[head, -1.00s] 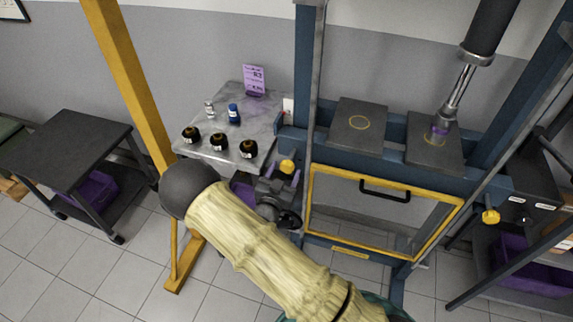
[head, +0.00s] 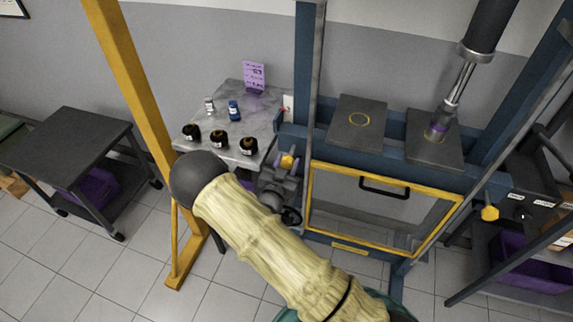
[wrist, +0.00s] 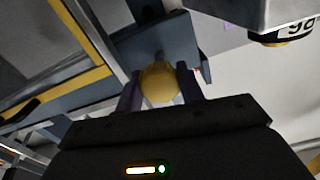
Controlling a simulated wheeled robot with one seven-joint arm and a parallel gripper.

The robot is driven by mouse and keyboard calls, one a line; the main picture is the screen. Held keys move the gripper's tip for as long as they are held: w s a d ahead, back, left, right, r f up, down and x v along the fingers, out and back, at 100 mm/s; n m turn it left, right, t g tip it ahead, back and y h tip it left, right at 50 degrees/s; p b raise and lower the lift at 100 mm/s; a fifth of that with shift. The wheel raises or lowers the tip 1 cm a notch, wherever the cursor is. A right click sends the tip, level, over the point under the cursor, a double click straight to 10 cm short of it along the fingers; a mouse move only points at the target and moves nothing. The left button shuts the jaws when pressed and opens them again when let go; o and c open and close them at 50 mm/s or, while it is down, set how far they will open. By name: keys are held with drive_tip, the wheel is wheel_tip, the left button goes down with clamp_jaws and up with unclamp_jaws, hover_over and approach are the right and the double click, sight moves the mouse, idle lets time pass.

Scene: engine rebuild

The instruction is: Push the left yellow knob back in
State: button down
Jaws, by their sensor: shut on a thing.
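The left yellow knob (head: 287,161) sits at the left side of the blue press frame, just left of the yellow-edged guard window. My gripper (head: 286,160) reaches it from the front, with its purple-tinged fingers on either side of the knob. In the wrist view the knob (wrist: 159,83) lies between the two fingers of my gripper (wrist: 159,88), which are shut on it. A dark stem shows behind the knob, toward a blue-grey block of the frame. How far the knob stands out is hard to tell. The right yellow knob (head: 490,213) is at the frame's right side.
A marble-topped table (head: 262,125) with several small jars and a purple card (head: 253,77) stands left of the press. A yellow post (head: 135,100) rises in front of that table, left of my arm. The guard window's black handle (head: 384,187) is right of my gripper.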

drive_tip(key=b+x, duration=0.1)
drive_tip(key=x, duration=0.1)
drive_tip(key=shift+w, duration=0.25)
drive_tip(key=c, duration=0.9)
unclamp_jaws()
drive_tip(key=shift+s, duration=0.1)
drive_tip(key=b+v, duration=0.3)
drive_tip(key=v, duration=1.4)
drive_tip(key=shift+s+b, duration=0.15)
drive_tip(key=shift+b, duration=0.2)
